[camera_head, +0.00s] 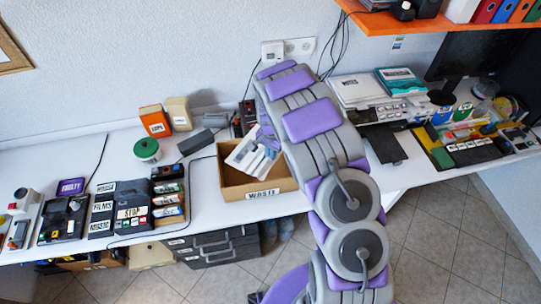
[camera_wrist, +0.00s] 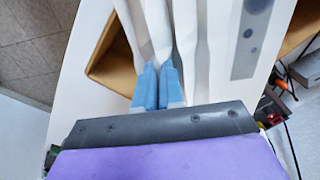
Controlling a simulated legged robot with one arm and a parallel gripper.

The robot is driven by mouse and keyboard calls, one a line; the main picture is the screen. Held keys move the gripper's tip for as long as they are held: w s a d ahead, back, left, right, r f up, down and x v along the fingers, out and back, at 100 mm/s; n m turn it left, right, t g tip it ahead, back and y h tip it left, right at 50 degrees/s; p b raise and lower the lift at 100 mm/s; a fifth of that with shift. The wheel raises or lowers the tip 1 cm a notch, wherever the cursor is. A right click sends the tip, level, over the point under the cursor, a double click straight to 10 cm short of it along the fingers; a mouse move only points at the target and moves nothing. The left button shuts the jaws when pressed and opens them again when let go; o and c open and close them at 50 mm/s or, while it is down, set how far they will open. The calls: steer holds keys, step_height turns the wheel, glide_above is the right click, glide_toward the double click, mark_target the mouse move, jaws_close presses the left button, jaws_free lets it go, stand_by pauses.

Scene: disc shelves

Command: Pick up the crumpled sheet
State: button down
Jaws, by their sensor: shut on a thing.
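The crumpled sheet (camera_head: 243,154) is white with some print, at the open top of a brown box (camera_head: 234,188) labelled WASTE. In the wrist view the pale folded sheet (camera_wrist: 190,35) stands between and ahead of the blue fingers. My gripper (camera_wrist: 158,88) is shut on the sheet, its fingers close together. In the head view my gripper (camera_head: 268,140) is at the box's back, partly hidden by my arm. The box wall also shows in the wrist view (camera_wrist: 118,68). I cannot tell whether the sheet still touches the box.
The white desk (camera_head: 210,225) holds a green-lidded pot (camera_head: 147,149), an orange box (camera_head: 154,121) and several labelled trays at left. A printer (camera_head: 362,93) and stationery stand at right. An orange shelf (camera_head: 440,23) hangs above. Cables run behind the box.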

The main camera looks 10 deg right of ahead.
steer(key=s+r+p, duration=0.1)
steer(key=s, duration=1.5)
steer(key=shift+a+r, duration=0.4)
steer(key=shift+w, duration=0.1)
